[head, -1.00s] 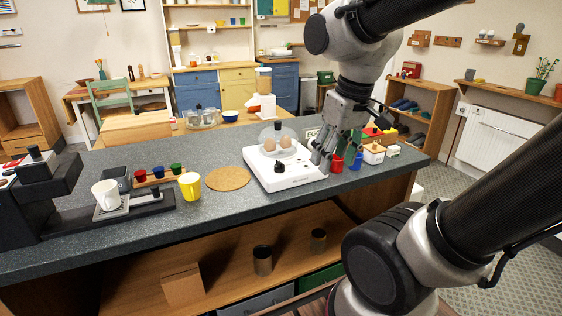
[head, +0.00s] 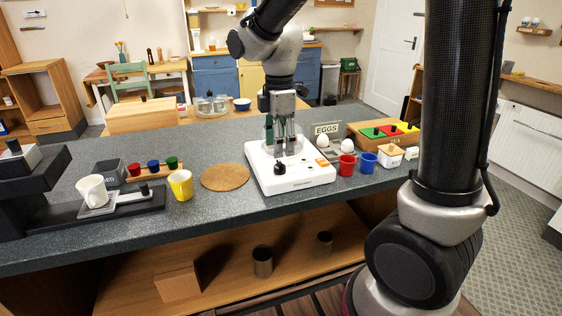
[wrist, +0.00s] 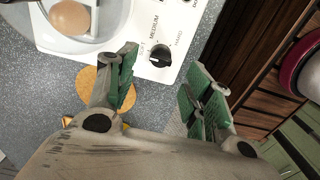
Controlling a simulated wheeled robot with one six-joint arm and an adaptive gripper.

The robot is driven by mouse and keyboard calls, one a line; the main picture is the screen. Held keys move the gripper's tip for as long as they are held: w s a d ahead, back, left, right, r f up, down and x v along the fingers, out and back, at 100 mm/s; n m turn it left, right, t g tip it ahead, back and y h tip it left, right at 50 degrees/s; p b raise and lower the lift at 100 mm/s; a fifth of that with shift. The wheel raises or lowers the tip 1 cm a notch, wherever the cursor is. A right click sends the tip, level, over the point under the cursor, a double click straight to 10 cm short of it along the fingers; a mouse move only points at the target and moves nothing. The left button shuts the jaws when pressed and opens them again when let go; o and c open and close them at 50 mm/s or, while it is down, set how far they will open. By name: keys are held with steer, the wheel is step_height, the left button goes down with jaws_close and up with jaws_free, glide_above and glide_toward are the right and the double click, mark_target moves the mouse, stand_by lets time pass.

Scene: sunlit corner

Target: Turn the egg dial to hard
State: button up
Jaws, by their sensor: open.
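The white egg cooker (head: 300,186) stands on the grey counter. Its black dial (head: 279,168) is on the front of its top and shows from above in the wrist view (wrist: 160,55). I cannot tell clearly where the dial points. A brown egg (wrist: 70,18) sits under the clear dome in the wrist view. My gripper (head: 284,150) is above the cooker, fingers down, open and empty. In the wrist view its green-padded fingers (wrist: 163,72) lie either side of the dial, apparently not touching it.
Right of the cooker are a red cup (head: 346,166), a blue cup (head: 368,163), white eggs and an EGGS sign (head: 327,129). A cork mat (head: 225,177) and yellow mug (head: 181,185) are at left. The counter in front of the cooker is clear.

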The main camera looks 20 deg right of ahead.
mark_target(280, 162)
step_height(280, 162, down, 6)
steer(key=shift+f, duration=0.1)
steer(key=c, duration=1.1)
